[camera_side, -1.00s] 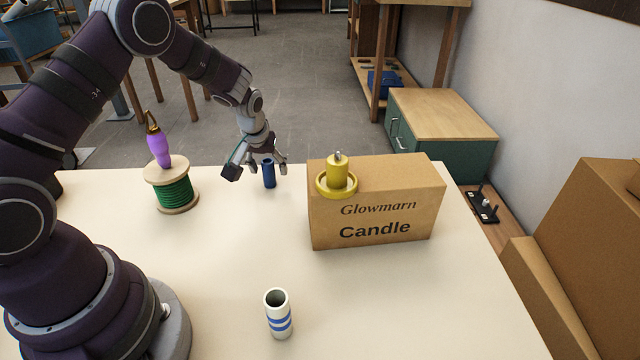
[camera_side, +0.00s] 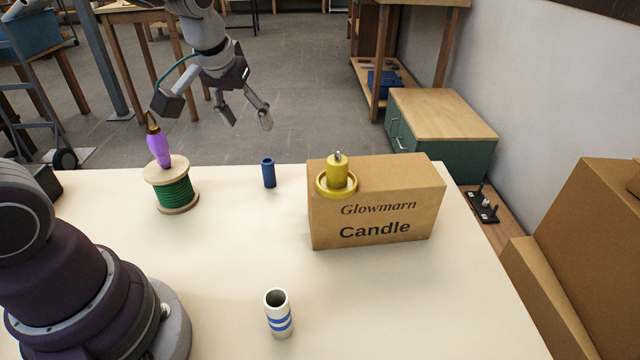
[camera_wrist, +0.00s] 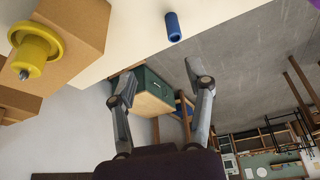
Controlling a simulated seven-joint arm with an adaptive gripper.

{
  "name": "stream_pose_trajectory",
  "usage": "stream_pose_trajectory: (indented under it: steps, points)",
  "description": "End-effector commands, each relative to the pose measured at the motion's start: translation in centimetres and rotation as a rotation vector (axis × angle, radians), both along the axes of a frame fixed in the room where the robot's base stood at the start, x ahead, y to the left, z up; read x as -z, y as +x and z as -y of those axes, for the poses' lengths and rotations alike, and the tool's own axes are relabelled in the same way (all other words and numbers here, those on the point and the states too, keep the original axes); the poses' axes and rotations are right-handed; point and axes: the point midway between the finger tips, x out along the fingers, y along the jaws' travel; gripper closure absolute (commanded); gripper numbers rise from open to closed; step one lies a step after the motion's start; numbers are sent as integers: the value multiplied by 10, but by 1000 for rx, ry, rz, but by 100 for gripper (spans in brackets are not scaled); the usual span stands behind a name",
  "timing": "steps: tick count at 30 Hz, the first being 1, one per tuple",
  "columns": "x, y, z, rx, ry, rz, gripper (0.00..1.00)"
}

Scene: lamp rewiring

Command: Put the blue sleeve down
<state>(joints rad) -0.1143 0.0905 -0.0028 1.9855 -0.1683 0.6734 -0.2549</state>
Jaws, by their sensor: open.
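The blue sleeve (camera_side: 268,173) stands upright on the pale table near its far edge, between the green wire spool and the cardboard box. It also shows in the wrist view (camera_wrist: 173,27), near the table edge at the top. My gripper (camera_side: 248,117) is open and empty, raised well above and behind the sleeve, apart from it. In the wrist view its two spread fingers (camera_wrist: 160,88) have nothing between them but background.
A green wire spool (camera_side: 177,194) with a purple, brass-tipped piece (camera_side: 159,149) on top stands left. A "Glowmarn Candle" box (camera_side: 375,222) carries a yellow holder (camera_side: 337,178). A white tube with blue bands (camera_side: 279,315) stands in front. The table's middle (camera_side: 235,245) is clear.

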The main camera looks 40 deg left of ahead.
Motion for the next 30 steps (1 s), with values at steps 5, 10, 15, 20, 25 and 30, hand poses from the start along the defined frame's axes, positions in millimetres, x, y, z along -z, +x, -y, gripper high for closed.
stream_pose_trajectory:
  steps: [5,10,15,20,25,30]
  points:
    - [-35,-63,40,268,10,51,48]
    - [-36,-105,60,450,33,75,48]
    - [-34,-116,64,497,40,78,48]
    - [-34,-115,64,495,40,78,48]
    - [-34,-115,64,494,41,79,48]
    - [-34,-115,64,493,40,79,48]
